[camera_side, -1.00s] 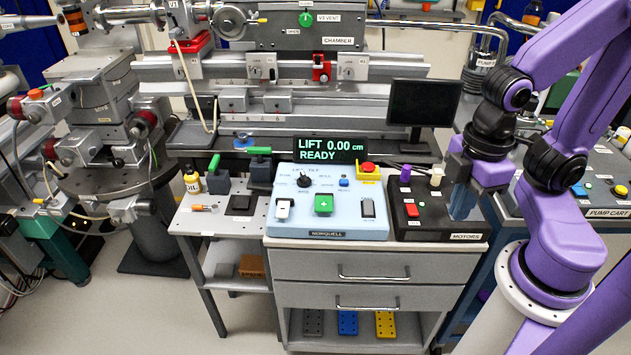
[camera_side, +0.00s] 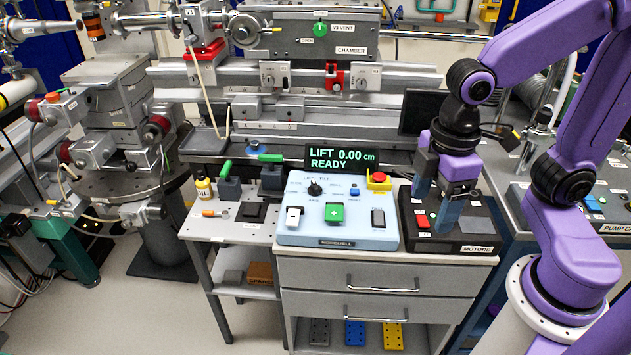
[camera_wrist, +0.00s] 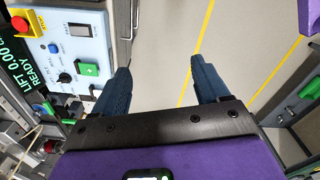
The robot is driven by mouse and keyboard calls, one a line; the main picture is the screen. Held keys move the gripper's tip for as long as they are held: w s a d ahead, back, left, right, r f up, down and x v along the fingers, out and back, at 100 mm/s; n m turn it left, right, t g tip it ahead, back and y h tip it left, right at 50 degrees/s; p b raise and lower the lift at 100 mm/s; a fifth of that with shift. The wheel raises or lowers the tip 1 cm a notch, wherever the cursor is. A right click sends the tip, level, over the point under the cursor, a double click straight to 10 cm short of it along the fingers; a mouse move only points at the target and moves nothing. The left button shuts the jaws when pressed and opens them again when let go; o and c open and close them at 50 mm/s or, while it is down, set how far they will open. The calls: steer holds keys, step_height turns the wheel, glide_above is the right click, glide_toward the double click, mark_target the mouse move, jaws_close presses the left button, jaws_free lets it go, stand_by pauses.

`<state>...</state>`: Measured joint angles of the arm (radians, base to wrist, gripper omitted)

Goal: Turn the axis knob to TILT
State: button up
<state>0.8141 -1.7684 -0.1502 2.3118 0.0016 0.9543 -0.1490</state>
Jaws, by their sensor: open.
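The axis knob (camera_side: 315,188) is a small black knob on the light blue control panel (camera_side: 338,242), under small LIFT and TILT labels. Its pointer is too small to read. The display (camera_side: 334,158) behind the panel reads LIFT 0.00 cm, READY. My gripper (camera_side: 434,203) is open and empty, pointing down over the black motors box, to the right of the panel and apart from the knob. In the wrist view, my gripper's two blue fingers (camera_wrist: 160,66) are spread apart, and the knob (camera_wrist: 65,77) shows to their left.
A dark monitor (camera_side: 416,113) stands behind, partly hidden by my arm.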

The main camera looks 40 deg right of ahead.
steer(key=w+a, duration=0.3)
steer(key=w, duration=0.8)
glide_above(316, 184)
step_height(316, 184, down, 4)
step_height(316, 184, down, 17)
steer(key=shift+f, duration=0.15)
steer(key=c, duration=1.1)
steer(key=shift+o, duration=0.2)
